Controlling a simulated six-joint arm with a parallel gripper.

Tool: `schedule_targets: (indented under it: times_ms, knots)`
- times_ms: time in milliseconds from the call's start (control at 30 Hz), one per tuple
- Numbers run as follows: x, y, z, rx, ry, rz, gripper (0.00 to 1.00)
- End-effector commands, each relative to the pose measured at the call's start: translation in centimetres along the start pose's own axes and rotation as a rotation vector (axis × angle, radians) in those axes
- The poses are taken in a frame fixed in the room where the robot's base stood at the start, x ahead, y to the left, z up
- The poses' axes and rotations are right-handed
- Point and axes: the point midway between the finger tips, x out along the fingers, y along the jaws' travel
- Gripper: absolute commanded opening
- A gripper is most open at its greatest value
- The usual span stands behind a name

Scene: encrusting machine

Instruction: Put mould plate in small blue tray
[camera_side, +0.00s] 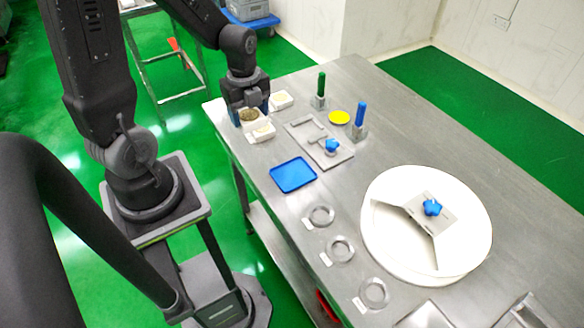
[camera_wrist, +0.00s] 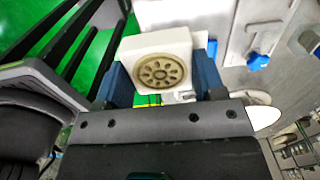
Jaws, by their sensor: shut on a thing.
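The mould plate is a white square block with a round tan patterned inset (camera_wrist: 161,71); it also shows in the side view (camera_side: 251,116). It is at the far left end of the steel table, face up. My gripper (camera_wrist: 160,82) has its blue fingers shut on two opposite sides of it. In the side view my gripper (camera_side: 249,108) points down over the table's left edge. Whether the plate touches the table is hard to tell. The small blue tray (camera_side: 293,174) lies flat and empty nearer the camera, to the right of my gripper.
White blocks (camera_side: 281,100) (camera_side: 263,132) stand close beside the held plate. A metal plate with a blue knob (camera_side: 331,147), green (camera_side: 321,84) and blue (camera_side: 361,114) handled tools and a yellow disc (camera_side: 339,117) are to the right. A large white round drum (camera_side: 467,222) stands farther right.

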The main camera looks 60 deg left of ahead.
Motion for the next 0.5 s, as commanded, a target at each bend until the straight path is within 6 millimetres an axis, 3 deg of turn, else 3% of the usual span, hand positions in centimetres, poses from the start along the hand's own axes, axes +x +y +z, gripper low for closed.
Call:
schedule_targets:
  times_ms: [167, 500]
  knots:
    - [1.5, -0.2, -2.6, 0.009, 0.001, 0.012, 0.38]
    - [5.8, -3.4, -9.1, 0.008, -0.001, 0.010, 0.38]
